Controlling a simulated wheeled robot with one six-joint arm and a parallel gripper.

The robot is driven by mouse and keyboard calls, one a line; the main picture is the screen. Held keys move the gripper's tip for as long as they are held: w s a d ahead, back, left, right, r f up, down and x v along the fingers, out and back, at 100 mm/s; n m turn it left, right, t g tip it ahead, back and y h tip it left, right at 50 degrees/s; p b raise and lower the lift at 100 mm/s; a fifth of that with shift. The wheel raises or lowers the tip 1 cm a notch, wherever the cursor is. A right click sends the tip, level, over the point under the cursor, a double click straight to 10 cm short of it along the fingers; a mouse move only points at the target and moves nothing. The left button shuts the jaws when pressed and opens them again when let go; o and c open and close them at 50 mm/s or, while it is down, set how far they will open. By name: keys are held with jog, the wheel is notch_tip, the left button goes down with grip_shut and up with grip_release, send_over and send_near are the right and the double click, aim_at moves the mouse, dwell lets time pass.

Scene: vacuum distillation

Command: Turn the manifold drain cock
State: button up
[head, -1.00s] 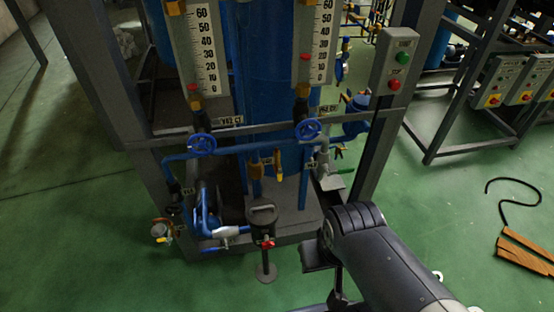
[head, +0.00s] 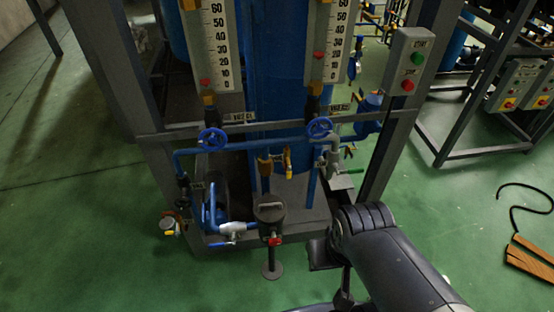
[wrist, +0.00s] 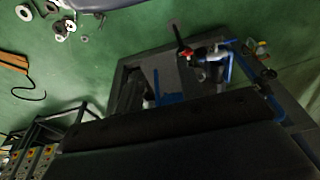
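A blue pipe manifold (head: 270,147) crosses the front of the rig, with two blue handwheels on it. Below it hangs a brass fitting with a small yellow-handled cock (head: 288,160). Lower down, a red-handled cock (head: 274,240) sits on a dark round pot, and a white-bodied valve (head: 233,229) is left of it. The red handle also shows in the wrist view (wrist: 183,50). I cannot tell which one is the drain cock. My arm reaches in from the lower right, apart from the cocks. A large dark part of mine fills the lower wrist view; no fingertips show clearly.
Grey frame posts stand on both sides of the rig, the right one (head: 397,125) carrying a green and red button box (head: 408,65). Two scale gauges hang above. A brown board (head: 530,262) and black hose lie on the green floor at right.

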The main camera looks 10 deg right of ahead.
jog(key=shift+s+f, duration=0.1)
jog(key=shift+d+f+b, duration=0.1)
jog(key=shift+f+b, duration=0.2)
jog(key=shift+c, duration=1.4)
jog(key=w+f+n+t+b, duration=0.1)
jog(key=w+b, duration=0.1)
jog(key=w+d+f+b, duration=0.1)
jog(key=w+f+b, duration=0.1)
jog(key=w+f+n+t+b, duration=0.1)
jog(key=w+f+b, duration=0.1)
jog(key=shift+w+d+n+t+h, duration=0.3)
jog(key=shift+h, duration=0.1)
grip_shut()
jog(key=w+a+f+n+t+y+b, duration=0.2)
jog(key=w+f+n+t+b, duration=0.4)
jog(key=b, duration=0.8)
jog(key=w+a+f+n+t+y+b, duration=0.2)
jog(key=w+f+n+t+y+b, duration=0.2)
jog(key=w+f+n+b, duration=0.5)
jog(key=w+n+t+b, duration=0.2)
jog(key=w+n+b, duration=0.2)
jog(key=w, duration=0.3)
jog(key=shift+a+f+b, duration=0.15)
jog(key=shift+f+b, duration=0.05)
jog(key=shift+b, duration=0.3)
